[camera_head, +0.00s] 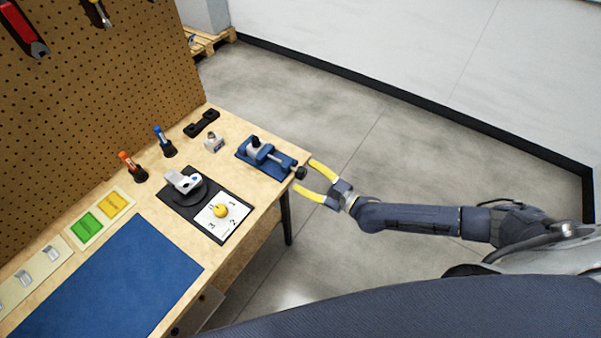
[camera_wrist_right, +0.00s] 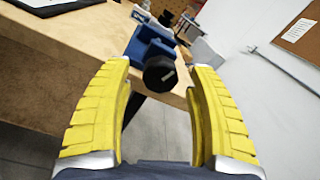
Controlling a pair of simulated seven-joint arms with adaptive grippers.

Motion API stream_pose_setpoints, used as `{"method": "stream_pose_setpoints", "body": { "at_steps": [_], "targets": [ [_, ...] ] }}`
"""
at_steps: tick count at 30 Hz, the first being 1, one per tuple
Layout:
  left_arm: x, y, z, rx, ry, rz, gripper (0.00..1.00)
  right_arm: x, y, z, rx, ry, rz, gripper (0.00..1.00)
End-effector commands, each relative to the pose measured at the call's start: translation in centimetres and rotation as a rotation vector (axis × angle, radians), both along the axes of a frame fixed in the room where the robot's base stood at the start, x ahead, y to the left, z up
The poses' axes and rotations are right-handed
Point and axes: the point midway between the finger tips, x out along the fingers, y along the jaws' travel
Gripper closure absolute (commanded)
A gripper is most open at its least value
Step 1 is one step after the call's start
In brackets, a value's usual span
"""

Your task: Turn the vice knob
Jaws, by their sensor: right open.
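The blue vice (camera_head: 264,157) sits at the right end of the wooden workbench, with its black knob (camera_head: 300,173) sticking out past the bench edge. In the right wrist view the blue vice (camera_wrist_right: 150,45) and its round black knob (camera_wrist_right: 160,74) show ahead, the knob between the finger lines and near the fingertips. My right gripper (camera_head: 307,176) is open, its yellow fingers to either side of the knob. In the right wrist view the right gripper (camera_wrist_right: 160,75) shows a wide gap, with neither finger seen touching the knob. My left gripper is not in view.
Open floor lies right of the bench.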

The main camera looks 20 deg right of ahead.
Motion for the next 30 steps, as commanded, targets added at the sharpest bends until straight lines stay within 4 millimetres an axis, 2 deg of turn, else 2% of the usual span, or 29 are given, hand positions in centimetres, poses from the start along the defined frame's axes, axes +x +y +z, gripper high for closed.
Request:
{"method": "stream_pose_setpoints", "body": {
  "at_steps": [6,15,21,30],
  "targets": [
    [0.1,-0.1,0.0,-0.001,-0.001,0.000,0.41,-3.2,-2.5,-0.1,-0.001,0.002,0.000,0.41],
    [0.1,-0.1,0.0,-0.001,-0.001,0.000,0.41,-6.4,-5.1,-0.2,-0.001,0.001,0.000,0.41],
    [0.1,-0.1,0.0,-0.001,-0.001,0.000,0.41,-7.4,-5.8,-0.2,0.001,0.001,0.000,0.41],
    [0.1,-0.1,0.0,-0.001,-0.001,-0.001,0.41,-7.6,-6.0,-0.1,0.001,0.000,0.000,0.41]
  ]
}}
